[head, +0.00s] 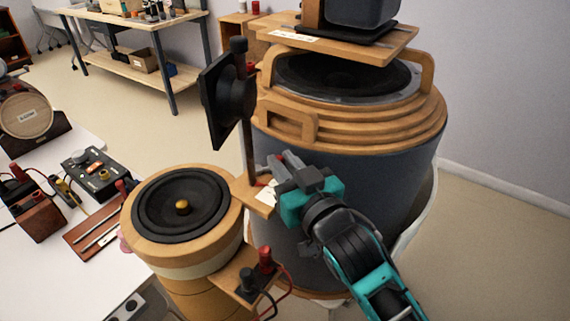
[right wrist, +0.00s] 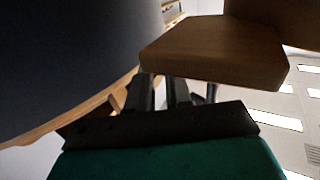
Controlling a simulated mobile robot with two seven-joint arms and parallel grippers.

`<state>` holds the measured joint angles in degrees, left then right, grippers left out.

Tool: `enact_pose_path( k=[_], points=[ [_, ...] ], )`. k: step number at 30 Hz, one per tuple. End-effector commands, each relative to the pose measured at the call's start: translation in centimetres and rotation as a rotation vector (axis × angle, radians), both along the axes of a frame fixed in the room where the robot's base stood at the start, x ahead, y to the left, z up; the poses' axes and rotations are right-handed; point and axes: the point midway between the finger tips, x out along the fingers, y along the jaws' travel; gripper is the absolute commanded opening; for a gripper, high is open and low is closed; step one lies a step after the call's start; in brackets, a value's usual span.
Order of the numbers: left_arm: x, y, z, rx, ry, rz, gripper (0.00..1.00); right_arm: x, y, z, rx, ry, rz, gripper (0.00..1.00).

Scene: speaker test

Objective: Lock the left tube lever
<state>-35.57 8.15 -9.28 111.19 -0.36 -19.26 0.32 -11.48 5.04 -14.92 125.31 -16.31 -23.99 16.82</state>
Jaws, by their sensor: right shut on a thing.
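A dark upright tube (head: 248,130) with a black square speaker part (head: 225,95) stands on a wooden bracket (head: 255,197) beside a round wooden speaker (head: 182,203). My right gripper (head: 272,168) is just right of the tube, above the bracket. Its fingers are shut on a small part by the tube's lower end; the part is mostly hidden. In the right wrist view the fingers (right wrist: 162,95) are close together below a wooden block (right wrist: 215,55). I cannot make out the lever clearly. My left gripper is not in view.
A large dark drum with wooden rings (head: 345,125) stands close behind my right gripper. Red and black terminals (head: 256,270) with wires are at the front. A white table (head: 60,275) on the left holds a control box (head: 95,172) and tools.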

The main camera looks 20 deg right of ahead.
Motion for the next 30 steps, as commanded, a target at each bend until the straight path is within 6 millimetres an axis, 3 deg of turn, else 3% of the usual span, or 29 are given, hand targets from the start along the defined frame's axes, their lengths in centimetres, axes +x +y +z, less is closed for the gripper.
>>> enact_pose_path(
  k=[15, 30],
  points=[
    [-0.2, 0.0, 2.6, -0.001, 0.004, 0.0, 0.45, 0.9, -0.2, 0.2, -0.007, -0.003, 0.197, 0.0],
    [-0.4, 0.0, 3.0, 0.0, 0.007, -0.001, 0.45, 1.9, -0.6, 0.0, 0.0, -0.003, 0.41, 0.0]
  ],
)
